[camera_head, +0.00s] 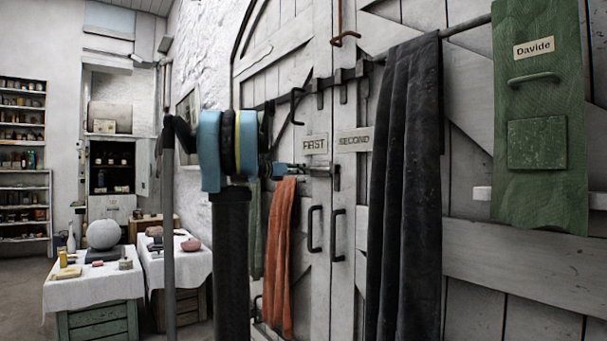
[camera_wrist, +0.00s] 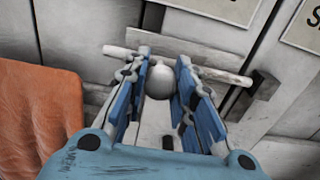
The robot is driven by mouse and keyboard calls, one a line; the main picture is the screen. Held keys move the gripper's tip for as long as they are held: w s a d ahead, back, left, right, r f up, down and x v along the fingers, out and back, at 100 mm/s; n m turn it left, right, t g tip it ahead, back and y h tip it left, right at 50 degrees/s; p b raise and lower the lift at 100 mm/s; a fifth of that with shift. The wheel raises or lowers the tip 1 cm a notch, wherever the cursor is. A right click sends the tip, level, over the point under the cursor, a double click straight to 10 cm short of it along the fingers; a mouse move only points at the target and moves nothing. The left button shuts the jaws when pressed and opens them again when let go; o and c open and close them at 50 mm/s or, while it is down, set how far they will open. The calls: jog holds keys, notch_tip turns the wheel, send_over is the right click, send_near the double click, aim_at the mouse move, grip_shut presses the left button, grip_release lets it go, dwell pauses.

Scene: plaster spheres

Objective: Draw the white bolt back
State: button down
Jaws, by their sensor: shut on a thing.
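The white bolt (camera_wrist: 213,74) lies across the pale plank door in the wrist view, a slim bar tilting slightly down to the right. In the head view my gripper (camera_head: 291,170) is at the door, just below the FIRST sign (camera_head: 314,144). The bolt is hard to make out there.
An orange cloth (camera_head: 281,250) hangs left of the door handles (camera_head: 315,230), close beside my gripper. A dark curtain (camera_head: 405,190) hangs to the right, and a green board (camera_head: 539,120) beyond it. Cloth-covered tables (camera_head: 110,287) stand at the left.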

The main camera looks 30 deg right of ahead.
jog(key=shift+w+a, duration=0.1)
jog(key=shift+w, duration=1.1)
jog(key=shift+r, duration=0.1)
jog(key=c, duration=1.7)
grip_release()
jog(key=o, duration=0.4)
jog(key=shift+w, duration=0.2)
jog(key=shift+s, duration=0.1)
jog(key=shift+a, duration=0.1)
jog(key=a, duration=1.2)
jog(key=shift+s, duration=0.45)
jog(key=shift+d, duration=0.1)
